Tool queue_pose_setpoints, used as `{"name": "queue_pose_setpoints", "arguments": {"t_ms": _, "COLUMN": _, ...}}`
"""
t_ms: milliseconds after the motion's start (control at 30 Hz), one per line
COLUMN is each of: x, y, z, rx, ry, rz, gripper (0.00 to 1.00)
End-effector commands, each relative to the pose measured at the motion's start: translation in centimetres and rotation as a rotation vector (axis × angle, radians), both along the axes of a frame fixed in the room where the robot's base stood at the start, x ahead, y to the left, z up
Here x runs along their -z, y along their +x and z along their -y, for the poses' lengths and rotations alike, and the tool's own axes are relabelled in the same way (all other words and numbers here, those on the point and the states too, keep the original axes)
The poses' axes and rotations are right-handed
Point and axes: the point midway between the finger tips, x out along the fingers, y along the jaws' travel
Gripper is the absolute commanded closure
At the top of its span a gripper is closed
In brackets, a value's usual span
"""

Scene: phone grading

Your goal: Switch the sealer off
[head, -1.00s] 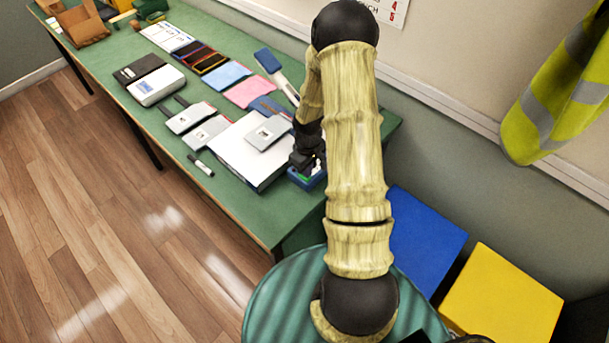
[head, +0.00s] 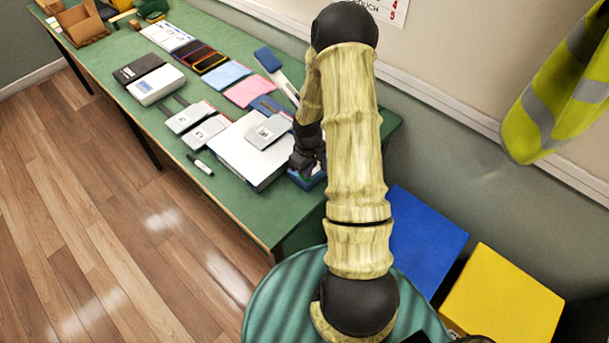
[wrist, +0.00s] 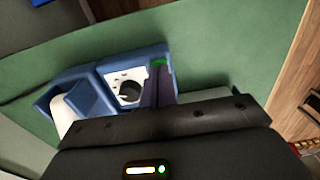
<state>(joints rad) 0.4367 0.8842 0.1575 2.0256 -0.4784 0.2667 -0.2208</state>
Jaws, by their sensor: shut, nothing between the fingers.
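The sealer is a blue device at the right end of the green bench, mostly behind my arm in the head view, where its blue base (head: 312,182) shows beside my gripper. In the wrist view the blue sealer (wrist: 108,66) has a white panel with a dark round knob (wrist: 129,92). A green patch (wrist: 158,62), which looks like its switch, shows just beyond my fingertips. My gripper (wrist: 158,77) is shut and empty, with its tips over the panel's end at the green patch. I cannot tell whether they touch it.
A white box (head: 243,150) with a grey device on top stands close left of my gripper. Phones, pouches and a marker (head: 200,165) lie further along the bench (head: 120,75). Blue (head: 425,240) and yellow (head: 502,298) boxes stand right of the bench.

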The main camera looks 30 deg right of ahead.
Motion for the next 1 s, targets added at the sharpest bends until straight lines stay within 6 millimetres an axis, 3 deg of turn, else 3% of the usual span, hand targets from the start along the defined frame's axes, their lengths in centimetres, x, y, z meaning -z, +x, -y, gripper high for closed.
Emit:
{"name": "queue_pose_setpoints", "arguments": {"t_ms": 733, "x": 1.0, "y": 0.0, "z": 0.0, "rx": 0.0, "ry": 0.0, "rz": 0.0, "gripper": 1.0}}
{"name": "queue_pose_setpoints", "arguments": {"t_ms": 1000, "x": -0.2, "y": 0.0, "z": 0.0, "rx": -0.001, "ry": 0.0, "rz": 0.0, "gripper": 1.0}}
